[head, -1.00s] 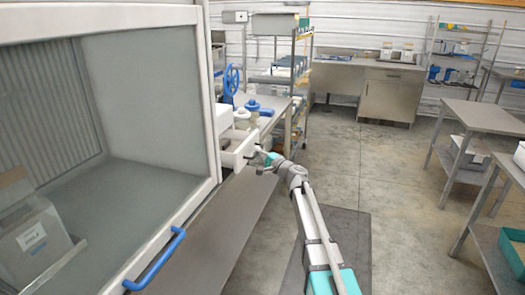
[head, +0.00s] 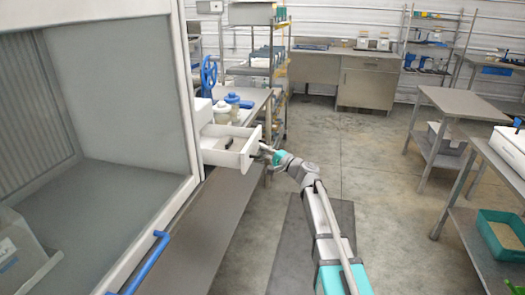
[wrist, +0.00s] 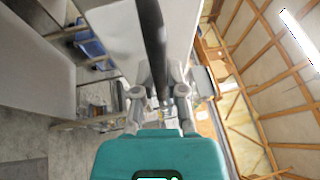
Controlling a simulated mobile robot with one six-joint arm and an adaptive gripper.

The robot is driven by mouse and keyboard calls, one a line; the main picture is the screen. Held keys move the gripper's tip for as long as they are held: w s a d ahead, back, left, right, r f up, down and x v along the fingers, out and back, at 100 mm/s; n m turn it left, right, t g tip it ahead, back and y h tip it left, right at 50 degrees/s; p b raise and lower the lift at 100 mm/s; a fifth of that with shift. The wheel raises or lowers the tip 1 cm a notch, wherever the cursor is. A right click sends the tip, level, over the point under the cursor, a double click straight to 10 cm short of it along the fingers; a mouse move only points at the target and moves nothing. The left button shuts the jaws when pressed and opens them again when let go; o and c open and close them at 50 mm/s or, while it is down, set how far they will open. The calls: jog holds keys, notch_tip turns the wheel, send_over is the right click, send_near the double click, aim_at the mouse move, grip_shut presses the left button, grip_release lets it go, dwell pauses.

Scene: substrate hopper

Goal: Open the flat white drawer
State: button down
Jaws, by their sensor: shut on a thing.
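The flat white drawer (head: 222,158) is pulled out to the right of its white housing (head: 203,111), and its inside shows from above. A small dark item (head: 230,142) lies in it. In the wrist view the drawer's pale front (wrist: 113,37) has a dark bar handle (wrist: 153,40) across it. My gripper (head: 266,149) is at the drawer's front, its fingers (wrist: 159,95) shut on the handle. The exact contact is small in the head view and partly hidden in the wrist view.
A large cabinet with a blue handle (head: 145,262) stands at the left. White jars with blue lids (head: 232,98) and a blue handwheel (head: 208,75) are behind the drawer. Steel tables (head: 470,105) stand at the right. The floor in the middle (head: 350,155) is clear.

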jog(key=shift+w, duration=0.15)
jog(key=c, duration=0.7)
grip_release()
jog(key=shift+a, duration=0.1)
